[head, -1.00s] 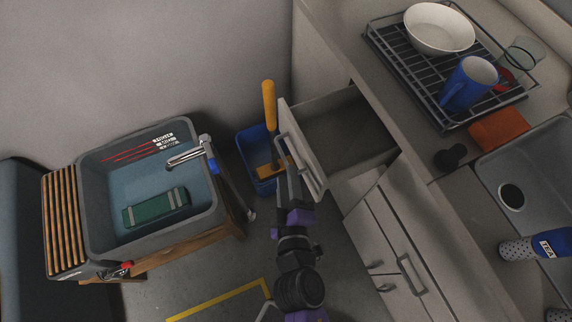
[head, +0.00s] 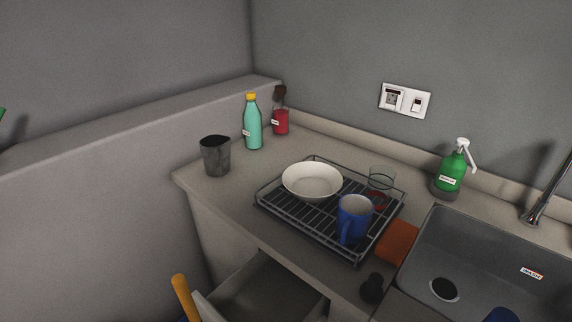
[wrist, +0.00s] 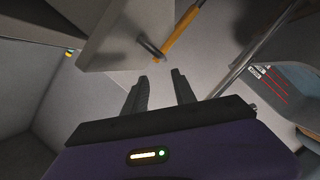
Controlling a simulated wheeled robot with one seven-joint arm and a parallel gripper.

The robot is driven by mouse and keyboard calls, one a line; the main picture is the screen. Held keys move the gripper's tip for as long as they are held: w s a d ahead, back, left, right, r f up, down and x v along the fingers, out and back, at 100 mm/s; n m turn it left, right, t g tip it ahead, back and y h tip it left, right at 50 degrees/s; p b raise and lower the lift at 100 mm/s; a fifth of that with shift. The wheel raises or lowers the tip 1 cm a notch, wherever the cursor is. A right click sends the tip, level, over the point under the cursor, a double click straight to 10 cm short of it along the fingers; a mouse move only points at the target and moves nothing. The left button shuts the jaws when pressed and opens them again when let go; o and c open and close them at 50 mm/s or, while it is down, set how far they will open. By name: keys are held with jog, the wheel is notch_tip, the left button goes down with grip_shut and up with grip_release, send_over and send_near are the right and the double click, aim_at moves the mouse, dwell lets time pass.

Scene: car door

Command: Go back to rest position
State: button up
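My gripper (wrist: 160,82) shows in the wrist view with its two dark fingers apart and nothing between them. Ahead of it are a pale drawer front (wrist: 108,45) and its dark metal handle (wrist: 149,46); the fingers look clear of the handle. My arm and gripper are out of the head view. The drawer (head: 262,292) stands open at the bottom of the head view, its lower part cut off.
A yellow handle (head: 184,297) rises beside the drawer; it also shows in the wrist view (wrist: 182,35). The counter holds a dish rack (head: 300,212) with a bowl (head: 312,180) and blue mug (head: 354,218). A sink (head: 480,262) is at right.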

jog(key=s+d+r+m+h, duration=0.3)
jog(key=s+d+m, duration=0.3)
jog(key=d, duration=0.4)
jog(key=s+d+r+m+t+h, duration=0.1)
jog(key=s+d+r+m+h, duration=0.2)
jog(key=d, duration=0.8)
jog(key=s+d+r+m+h, duration=0.3)
jog(key=s+d+r+m, duration=0.3)
jog(key=d, duration=0.5)
jog(key=s+m, duration=0.2)
jog(key=s, duration=0.1)
jog(key=shift+s+d+r+m+t, duration=0.2)
jog(key=shift+s+r+m+t, duration=0.05)
jog(key=shift+m+t, duration=0.05)
